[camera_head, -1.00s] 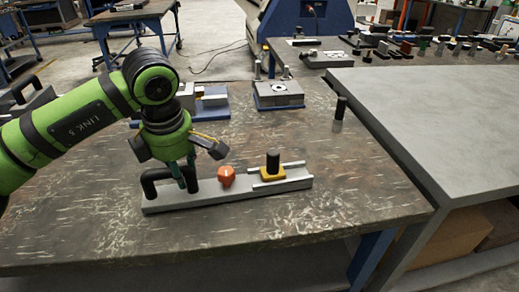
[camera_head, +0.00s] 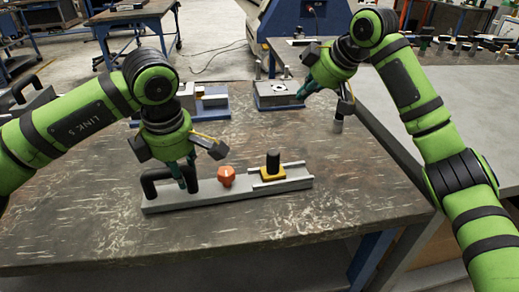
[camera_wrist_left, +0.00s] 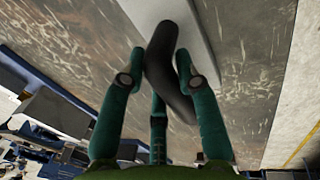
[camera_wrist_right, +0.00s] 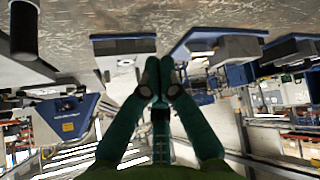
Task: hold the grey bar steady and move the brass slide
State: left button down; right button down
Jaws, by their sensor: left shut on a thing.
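The grey bar (camera_head: 210,200) lies on the worn table, with a black arched handle (camera_head: 155,177) at its left end and an orange knob (camera_head: 227,176) near its middle. The brass slide (camera_head: 272,173), yellow with a black upright knob (camera_head: 273,158), sits between the rails at the bar's right end. My left gripper (camera_head: 187,182) is shut on the black handle; the left wrist view shows the handle (camera_wrist_left: 165,65) between its fingers. My right gripper (camera_head: 303,93) is in the air beyond and right of the slide, its fingertips (camera_wrist_right: 158,76) together with nothing between them.
A grey block on a blue base (camera_head: 277,95) stands at the table's far edge, near my right gripper. More blocks (camera_head: 213,100) stand behind my left gripper. The table's front is clear.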

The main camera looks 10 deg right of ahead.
pick_arm(q)
jog(key=shift+r, duration=0.1)
pick_arm(e)
jog(key=s+a+r+n+g, duration=0.2)
jog(key=s+a+n+g, duration=0.15)
jog(key=s+a, duration=0.4)
jog(key=r+n+g, duration=0.1)
jog(key=n+g, duration=0.2)
jog(key=n, duration=0.1)
send_over(273, 165)
jog(key=w+a, duration=0.2)
jog(key=a, duration=0.1)
jog(key=shift+s+a+r, duration=0.15)
jog(key=shift+s, duration=0.1)
jog(key=x, duration=0.9)
jog(key=shift+w+a+f, duration=0.1)
jog(key=shift+w+f, duration=0.05)
jog(key=shift+f, duration=0.2)
jog(key=d, duration=0.3)
jog(key=shift+f+t, duration=0.15)
jog(key=shift+t, duration=0.1)
jog(key=shift+d, duration=0.45)
